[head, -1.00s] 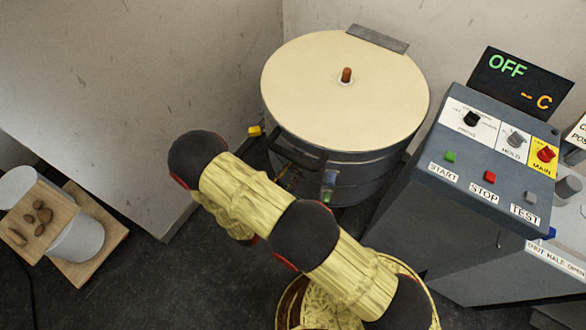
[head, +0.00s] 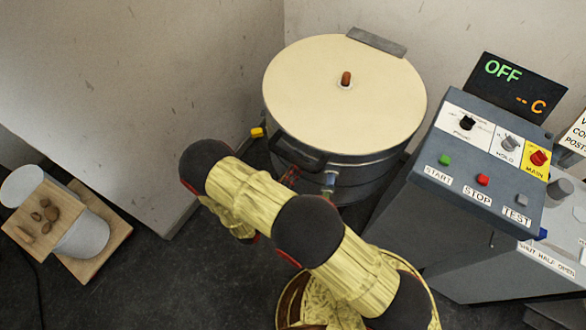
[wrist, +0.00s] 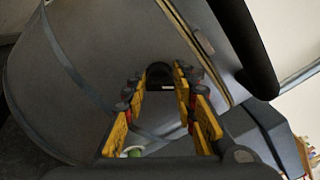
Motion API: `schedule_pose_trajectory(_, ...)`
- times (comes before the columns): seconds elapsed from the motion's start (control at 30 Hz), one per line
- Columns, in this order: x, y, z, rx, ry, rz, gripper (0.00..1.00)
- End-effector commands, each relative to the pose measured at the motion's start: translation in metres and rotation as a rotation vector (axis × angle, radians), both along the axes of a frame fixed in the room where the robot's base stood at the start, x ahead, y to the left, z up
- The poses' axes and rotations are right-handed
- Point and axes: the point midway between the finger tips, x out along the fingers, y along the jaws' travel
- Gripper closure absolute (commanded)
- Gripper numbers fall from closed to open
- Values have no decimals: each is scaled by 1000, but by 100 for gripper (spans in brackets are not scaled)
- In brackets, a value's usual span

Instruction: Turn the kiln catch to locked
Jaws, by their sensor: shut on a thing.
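The kiln (head: 345,100) is a grey drum with a cream lid, and the lid is down. In the wrist view its grey wall (wrist: 90,50) fills much of the picture. My gripper (wrist: 160,84), with yellow finger pads, is at the wall below the lid seam. It is shut on a small dark rounded part with a pale strip, which looks like the kiln catch (wrist: 160,74). The fingers hide its sides, and I cannot read its turned position. In the head view my arm covers part of the kiln's lower front, and the catch is not clear there.
The black lid handle (head: 297,152) juts out close to my gripper. A grey control panel (head: 480,185) stands to the right, under a display (head: 518,84) reading OFF. A wooden board with brown pieces (head: 40,215) is at the left. Dark floor between is clear.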

Motion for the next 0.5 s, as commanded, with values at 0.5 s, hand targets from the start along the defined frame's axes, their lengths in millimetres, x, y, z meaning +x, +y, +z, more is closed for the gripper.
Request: schedule_pose_trajectory(0.5, 2, 2, -1, -355, 277, 2, 98)
